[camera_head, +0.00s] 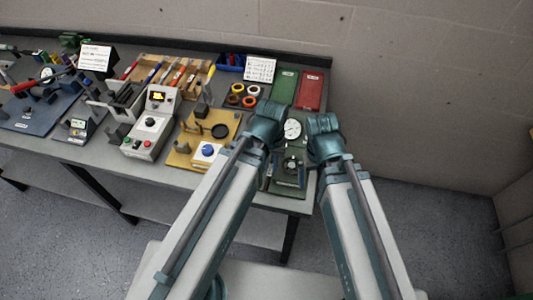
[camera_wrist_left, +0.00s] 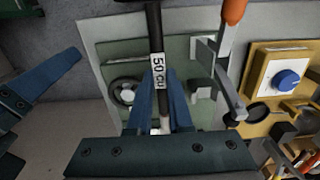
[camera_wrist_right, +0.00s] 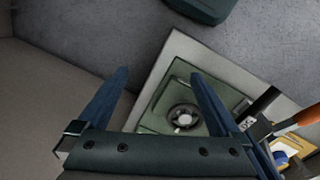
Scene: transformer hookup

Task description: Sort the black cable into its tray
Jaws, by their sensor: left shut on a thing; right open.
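The black cable (camera_wrist_left: 154,32) runs upright through the left wrist view, with a white label reading "50 CU". My left gripper (camera_wrist_left: 163,105) is shut on it near the label, above the green fixture (camera_wrist_left: 180,48). Part of the cable (camera_wrist_right: 262,103) also shows at the right of the right wrist view. My right gripper (camera_wrist_right: 160,75) is open and empty, beside the same green fixture (camera_wrist_right: 165,102). In the head view, my arms hide the cable and both fingertips. A green tray (camera_head: 283,87) and a red tray (camera_head: 310,92) lie at the table's back right; I cannot tell which is the cable's.
A lever with an orange handle (camera_wrist_left: 233,12) stands close to the cable. A yellow board with a blue knob (camera_head: 207,151) lies left of my arms. A grey control box (camera_head: 151,125) and tape rolls (camera_head: 236,99) stand further off. Floor is free right of the table.

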